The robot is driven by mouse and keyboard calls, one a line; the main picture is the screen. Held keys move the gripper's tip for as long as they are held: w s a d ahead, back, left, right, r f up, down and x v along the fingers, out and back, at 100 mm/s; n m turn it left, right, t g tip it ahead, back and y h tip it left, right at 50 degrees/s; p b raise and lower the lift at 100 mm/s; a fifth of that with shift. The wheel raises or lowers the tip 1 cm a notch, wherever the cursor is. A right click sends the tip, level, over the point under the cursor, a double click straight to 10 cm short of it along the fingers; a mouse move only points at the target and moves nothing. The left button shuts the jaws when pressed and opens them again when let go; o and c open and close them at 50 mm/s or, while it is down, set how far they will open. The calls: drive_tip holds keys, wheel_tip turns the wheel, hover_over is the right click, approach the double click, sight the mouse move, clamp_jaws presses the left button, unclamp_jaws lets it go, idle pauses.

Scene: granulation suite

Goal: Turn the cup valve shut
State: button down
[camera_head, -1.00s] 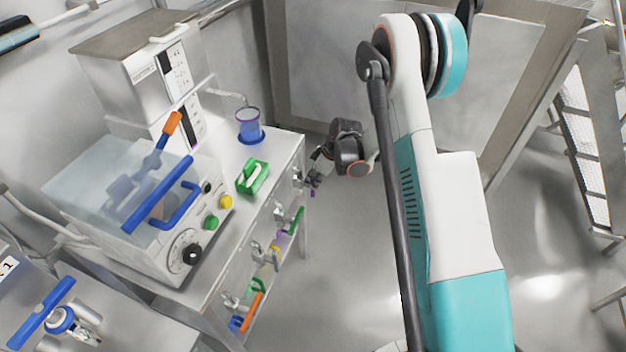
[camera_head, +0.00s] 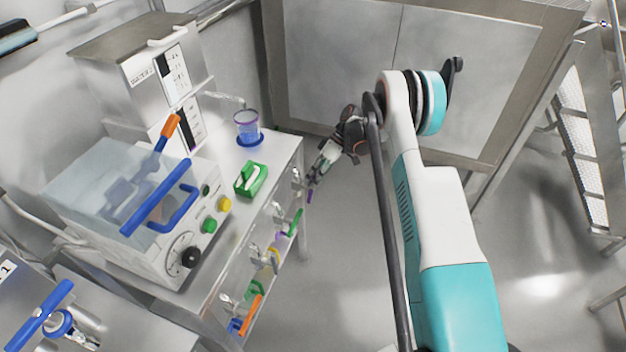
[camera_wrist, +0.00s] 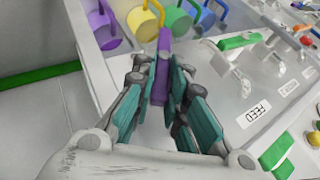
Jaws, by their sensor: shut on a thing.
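My gripper (camera_head: 314,174) is at the right end of the bench front, beside the metal valve fittings. In the wrist view my gripper (camera_wrist: 160,92) is shut on a purple bar (camera_wrist: 164,65), which stands between the two fingers. The purple bar also shows in the head view (camera_head: 309,196), just below the fingertips. It looks like a valve lever; its joint to the fitting is hidden, and no label naming the cup valve is readable. A clear blue-tinted cup (camera_head: 247,128) stands on the bench top under a thin spout.
Coloured mugs, one purple (camera_wrist: 102,25), sit beyond the fingers. A green holder (camera_head: 251,179) is on the bench. Floor right of the bench is open.

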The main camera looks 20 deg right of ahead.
drive_tip(key=shift+w+g, duration=0.1)
drive_tip(key=shift+g, duration=0.2)
drive_tip(key=c, duration=1.6)
unclamp_jaws()
drive_tip(key=shift+f, duration=0.1)
drive_tip(key=shift+d, duration=0.1)
drive_tip(key=v, duration=1.2)
drive_tip(key=shift+d, duration=0.2)
drive_tip(key=shift+f, duration=0.15)
